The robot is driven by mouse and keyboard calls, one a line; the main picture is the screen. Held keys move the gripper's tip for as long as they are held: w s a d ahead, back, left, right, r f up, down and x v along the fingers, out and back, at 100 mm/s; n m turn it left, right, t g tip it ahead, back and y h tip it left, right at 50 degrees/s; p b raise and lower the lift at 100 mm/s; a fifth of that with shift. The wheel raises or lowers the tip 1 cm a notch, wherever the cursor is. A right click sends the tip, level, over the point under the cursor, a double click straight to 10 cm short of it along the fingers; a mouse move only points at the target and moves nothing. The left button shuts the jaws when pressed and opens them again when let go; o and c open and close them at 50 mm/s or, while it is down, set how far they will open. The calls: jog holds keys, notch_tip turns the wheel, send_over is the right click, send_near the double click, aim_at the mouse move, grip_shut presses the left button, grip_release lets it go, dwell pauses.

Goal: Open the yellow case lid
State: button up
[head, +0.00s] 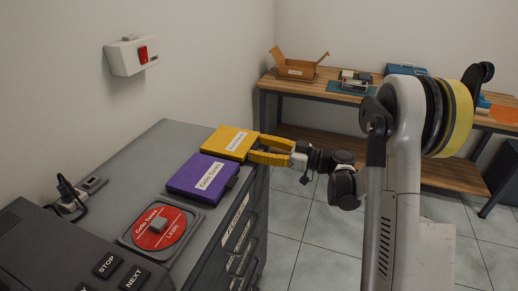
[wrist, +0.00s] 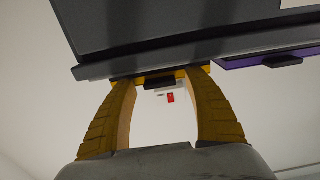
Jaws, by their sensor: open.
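The yellow case (head: 222,136) lies flat and closed on the grey cabinet top, with a white label on its lid. My gripper (head: 256,146) reaches in from the right, at the edge of the case, with its yellow fingers spread. In the wrist view, which looks upside down, the open fingers (wrist: 163,80) stand on either side of a dark latch-like tab (wrist: 160,83) on the front edge of the yellow case (wrist: 122,79). The fingertips are very near or touching the case; I cannot tell which. Most of the case is hidden there.
A purple case (head: 190,180) lies close beside the yellow one. A player with a red disc (head: 160,240), a dark device with buttons (head: 75,255) and a black plug (head: 68,190) are nearer. The grey cabinet (head: 150,150) ends just right of the cases. A wooden workbench (head: 350,95) stands behind.

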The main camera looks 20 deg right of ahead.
grip_shut()
jog(key=shift+r+p, duration=0.5)
jog(key=shift+p, duration=0.1)
jog(key=a+r+g+h+p, duration=0.1)
jog(key=r+p, duration=0.2)
jog(key=p, duration=0.1)
jog(key=w+a+r+g+h+p, duration=0.1)
jog(key=r+h+p, duration=0.1)
jog(key=r+p, duration=0.1)
jog(key=w+r+g+h+p, duration=0.1)
jog(key=r+h+p, duration=0.1)
jog(key=p, duration=0.3)
jog(key=shift+a+r+g, duration=0.4)
jog(key=shift+r, duration=0.15)
jog(key=w+a+r+g+h+p, duration=0.5)
jog(key=w+a+h+p, duration=0.2)
jog(key=a+p, duration=0.2)
jog(key=shift+w+a+r, duration=0.15)
jog(key=shift+a+r, duration=0.2)
jog(key=shift+a, duration=0.15)
